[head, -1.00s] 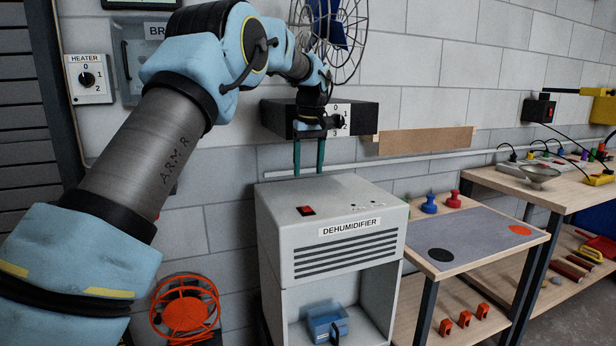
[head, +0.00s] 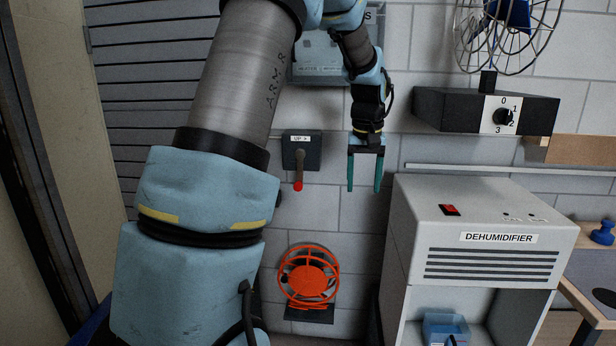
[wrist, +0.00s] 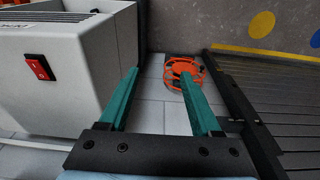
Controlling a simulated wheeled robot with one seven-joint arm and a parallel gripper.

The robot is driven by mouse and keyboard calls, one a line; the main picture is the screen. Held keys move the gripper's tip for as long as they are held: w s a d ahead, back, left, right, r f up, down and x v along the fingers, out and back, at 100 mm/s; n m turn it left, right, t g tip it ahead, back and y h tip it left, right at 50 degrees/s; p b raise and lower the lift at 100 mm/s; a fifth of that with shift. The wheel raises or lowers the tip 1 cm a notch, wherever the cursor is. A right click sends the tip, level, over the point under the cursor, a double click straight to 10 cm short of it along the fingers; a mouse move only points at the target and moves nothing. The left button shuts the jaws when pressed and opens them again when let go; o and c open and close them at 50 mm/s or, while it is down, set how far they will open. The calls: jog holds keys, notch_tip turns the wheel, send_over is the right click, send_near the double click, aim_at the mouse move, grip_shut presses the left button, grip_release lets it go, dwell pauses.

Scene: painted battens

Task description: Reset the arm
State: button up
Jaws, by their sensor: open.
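My gripper (head: 365,186) hangs from my blue and grey arm in the head view, fingers pointing down. Its two green fingers are apart with nothing between them. It is in front of the block wall, left of the white dehumidifier (head: 480,220) and above the orange reel (head: 307,278).
A wall lever with a red tip (head: 298,185) is left of my gripper. A black fan base with a dial (head: 490,110) is at upper right. A slatted shutter (head: 150,90) is behind my arm. A blue container (head: 445,330) sits in the dehumidifier's lower bay.

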jog(key=s+a+f, duration=0.3)
jog(key=s+a, duration=0.6)
jog(key=a, duration=0.1)
jog(key=s+a+f, duration=0.4)
jog(key=s+a, duration=0.5)
jog(key=a, duration=0.1)
jog(key=shift+a+f, duration=0.2)
jog(key=shift+a, duration=0.1)
jog(key=shift+s, duration=0.1)
